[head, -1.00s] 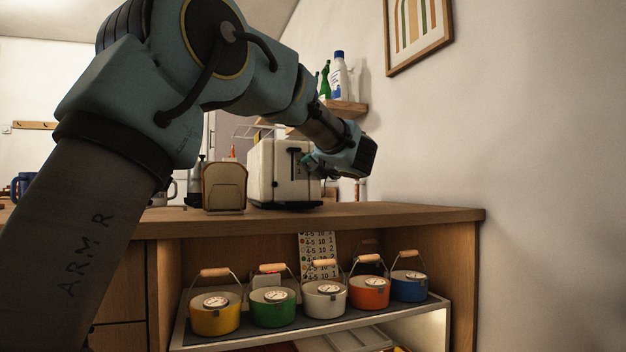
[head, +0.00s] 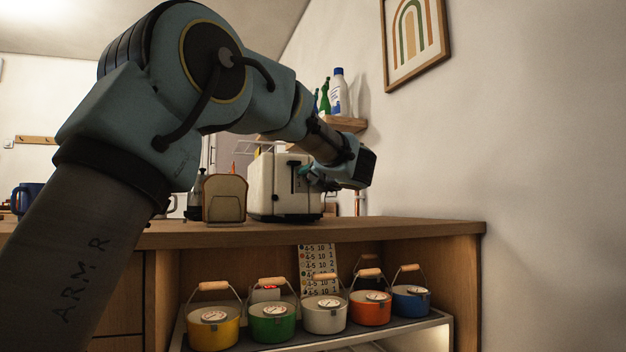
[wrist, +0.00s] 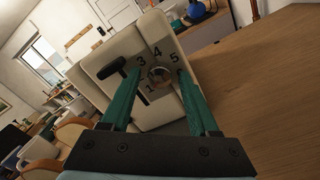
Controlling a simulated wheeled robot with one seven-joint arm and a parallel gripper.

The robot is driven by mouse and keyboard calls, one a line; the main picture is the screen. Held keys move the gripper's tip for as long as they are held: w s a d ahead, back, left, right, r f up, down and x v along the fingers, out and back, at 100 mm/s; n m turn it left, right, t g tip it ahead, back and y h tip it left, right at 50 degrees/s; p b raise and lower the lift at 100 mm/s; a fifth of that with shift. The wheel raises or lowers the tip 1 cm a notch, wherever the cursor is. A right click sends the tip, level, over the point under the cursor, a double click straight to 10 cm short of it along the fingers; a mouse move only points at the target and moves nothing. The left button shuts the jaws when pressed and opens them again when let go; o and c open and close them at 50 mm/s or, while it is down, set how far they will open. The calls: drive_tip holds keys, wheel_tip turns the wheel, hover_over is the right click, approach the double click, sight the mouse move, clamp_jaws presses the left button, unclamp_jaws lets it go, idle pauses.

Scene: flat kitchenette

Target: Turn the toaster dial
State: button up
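The cream toaster (head: 268,188) stands on the wooden counter, with a dark lever slot on the side facing me. In the wrist view its face (wrist: 118,58) shows the round dial (wrist: 160,76), ringed by numbers including 1, 3, 4 and 5. A black lever (wrist: 112,72) is left of the dial. My gripper (wrist: 159,70) is open, with one teal finger on each side of the dial and gaps showing. I cannot tell whether either finger touches it. In the head view my gripper (head: 315,174) reaches the toaster's right side; the dial is hidden there.
A bread-slice-shaped holder (head: 225,199) stands left of the toaster. The counter (head: 400,228) is bare at right, beside the wall. Several lidded pots (head: 325,315) sit on the shelf below. A wall shelf (head: 345,124) with bottles is behind my arm.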

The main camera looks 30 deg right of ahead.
drive_tip(key=shift+o, duration=0.5)
drive_tip(key=shift+s, duration=0.1)
drive_tip(key=s+a, duration=0.1)
drive_tip(key=s, duration=0.9)
drive_tip(key=shift+s+a, duration=0.2)
drive_tip(key=shift+s, duration=0.05)
